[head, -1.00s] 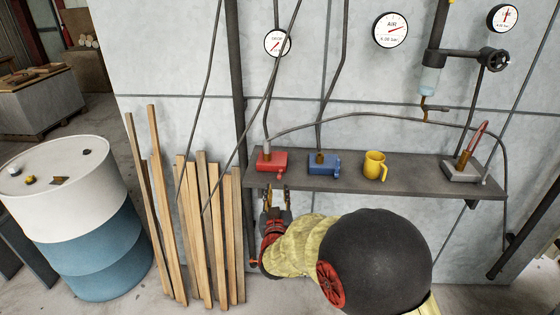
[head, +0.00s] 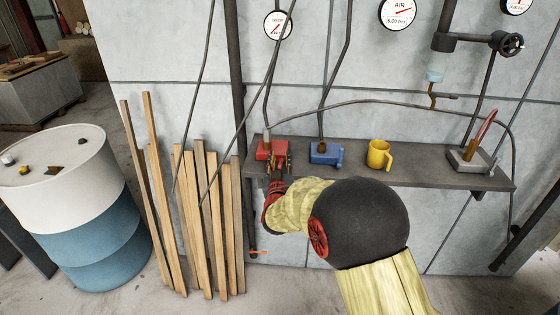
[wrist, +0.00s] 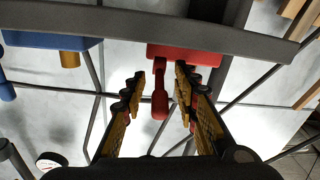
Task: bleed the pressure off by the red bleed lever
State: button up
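A red valve block (head: 265,148) sits at the left end of the shelf. It also shows at the top of the wrist view (wrist: 185,52). A slim red lever with a rounded end (wrist: 160,100) sticks out of it; in the head view my gripper largely hides it. My gripper (head: 277,163) is at the shelf's front edge, in front of the red block. In the wrist view its two fingers (wrist: 159,78) are spread on either side of the red lever, with a visible gap on each side.
The shelf (head: 420,174) also carries a blue block (head: 325,153), a yellow mug (head: 378,155) and a grey base with an upright red handle (head: 485,128). Cables hang in front of the wall. Wooden planks (head: 207,220) lean to the left, beside a drum (head: 70,205).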

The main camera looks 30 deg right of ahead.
jog(key=c, duration=0.3)
grip_shut()
dwell(0.7)
